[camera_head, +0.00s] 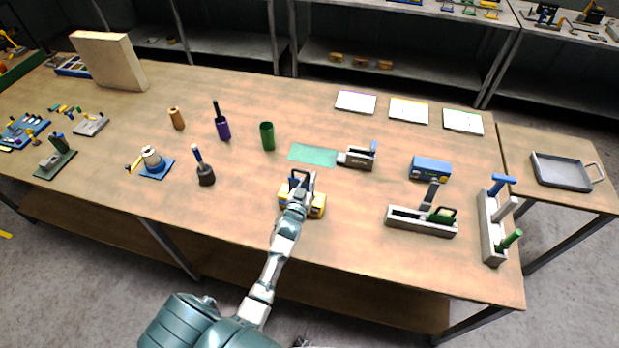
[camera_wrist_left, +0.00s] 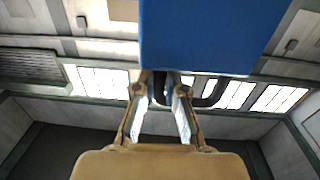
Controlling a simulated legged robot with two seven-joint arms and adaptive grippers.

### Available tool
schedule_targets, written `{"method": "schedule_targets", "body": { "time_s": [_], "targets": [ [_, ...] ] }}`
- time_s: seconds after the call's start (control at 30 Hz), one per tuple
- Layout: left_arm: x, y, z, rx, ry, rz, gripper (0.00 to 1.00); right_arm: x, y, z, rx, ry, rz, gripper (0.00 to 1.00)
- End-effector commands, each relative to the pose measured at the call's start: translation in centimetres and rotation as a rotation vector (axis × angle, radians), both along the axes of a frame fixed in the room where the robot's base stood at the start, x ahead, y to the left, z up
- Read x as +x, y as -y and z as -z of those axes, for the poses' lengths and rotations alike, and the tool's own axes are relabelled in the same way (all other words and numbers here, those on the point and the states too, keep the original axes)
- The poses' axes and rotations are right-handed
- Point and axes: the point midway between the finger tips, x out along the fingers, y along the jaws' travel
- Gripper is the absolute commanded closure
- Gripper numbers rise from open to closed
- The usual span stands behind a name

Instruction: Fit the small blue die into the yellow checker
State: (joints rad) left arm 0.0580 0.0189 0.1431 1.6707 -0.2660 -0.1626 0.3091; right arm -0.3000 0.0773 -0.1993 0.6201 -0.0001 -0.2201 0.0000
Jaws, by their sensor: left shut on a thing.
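The yellow checker (camera_head: 319,211) stands near the front edge of the table, partly hidden behind my left gripper. My left gripper (camera_head: 301,184) is directly over it, shut by a dark loop handle (camera_head: 293,174). In the left wrist view the fingers (camera_wrist_left: 161,78) meet at the handle (camera_wrist_left: 212,94) of a blue block, which I take for the small blue die (camera_wrist_left: 200,35). The die is mostly hidden in the head view, so I cannot tell whether it touches or sits in the checker. My right gripper is not in view.
A blue box (camera_head: 431,168) and a grey holder with a green piece (camera_head: 421,222) stand to the right. A grey block with a handle (camera_head: 356,159) and a green mat (camera_head: 314,154) lie behind. A green cup (camera_head: 267,136) stands behind left. Table just left is clear.

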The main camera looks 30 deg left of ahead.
Motion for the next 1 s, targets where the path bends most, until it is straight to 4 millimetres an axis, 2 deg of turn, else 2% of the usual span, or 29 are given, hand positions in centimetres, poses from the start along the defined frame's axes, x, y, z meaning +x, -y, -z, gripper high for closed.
{"method": "schedule_targets", "body": {
  "time_s": [1.0],
  "targets": [
    [0.0,0.0,2.4,0.001,0.004,0.0,1.0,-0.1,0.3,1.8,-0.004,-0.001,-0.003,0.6]
  ]
}}
